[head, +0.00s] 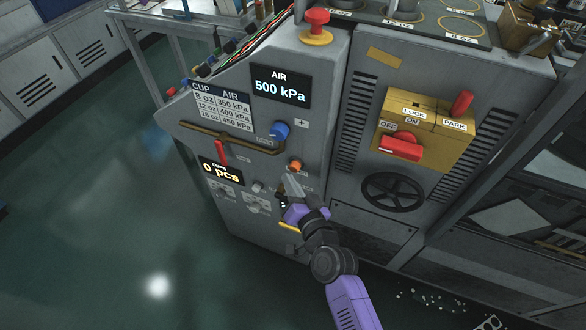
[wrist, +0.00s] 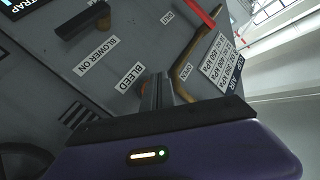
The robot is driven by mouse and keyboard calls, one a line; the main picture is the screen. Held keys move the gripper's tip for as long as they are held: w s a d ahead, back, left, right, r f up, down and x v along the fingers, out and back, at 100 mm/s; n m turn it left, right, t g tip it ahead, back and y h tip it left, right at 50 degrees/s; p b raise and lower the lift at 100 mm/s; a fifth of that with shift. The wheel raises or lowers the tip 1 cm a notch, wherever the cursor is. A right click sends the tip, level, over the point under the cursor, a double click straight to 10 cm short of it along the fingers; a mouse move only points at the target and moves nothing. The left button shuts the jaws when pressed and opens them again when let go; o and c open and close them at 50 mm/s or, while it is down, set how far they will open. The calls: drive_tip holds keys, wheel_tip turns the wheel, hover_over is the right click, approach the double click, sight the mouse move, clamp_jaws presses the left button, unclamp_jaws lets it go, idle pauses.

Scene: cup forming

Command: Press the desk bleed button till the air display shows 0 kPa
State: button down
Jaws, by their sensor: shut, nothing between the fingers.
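The air display (head: 280,87) on the grey desk panel reads 500 kPa in the head view. An orange button (head: 294,166) sits lower on the panel, below a blue knob (head: 279,130). In the wrist view, a sliver of orange (wrist: 143,87) shows beside the BLEED label (wrist: 130,75), mostly hidden behind my fingers. My gripper (head: 291,179) is shut and empty, with its tips just below the orange button in the head view. It also shows at the centre of the wrist view (wrist: 157,80). I cannot tell whether the tips touch the button.
A brown bent bar (head: 232,139) and a red lever (head: 221,152) stick out left of the button. A counter display (head: 221,172) reads 0 pcs. A red mushroom button (head: 317,20) stands above. A yellow lock box (head: 424,128) and a black handwheel (head: 393,192) are to the right.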

drive_tip(key=shift+w+d, duration=0.1)
drive_tip(key=shift+w, duration=0.05)
drive_tip(key=shift+w+b, duration=0.25)
drive_tip(key=shift+b, duration=0.1)
drive_tip(key=shift+w+d+b, duration=0.25)
drive_tip(key=shift+w+b, duration=0.15)
drive_tip(key=shift+w, duration=0.1)
idle(0.9)
drive_tip(key=shift+s+r, duration=0.1)
drive_tip(key=shift+s+a+p, duration=0.3)
drive_tip(key=shift+s+p, duration=0.3)
drive_tip(key=shift+s, duration=0.2)
drive_tip(key=s+p, duration=0.1)
drive_tip(key=s+a+p, duration=0.1)
drive_tip(key=s, duration=0.1)
drive_tip(key=s+p, duration=0.1)
drive_tip(key=shift+s+a+p, duration=0.3)
drive_tip(key=shift+s+a, duration=0.05)
drive_tip(key=shift+a, duration=0.05)
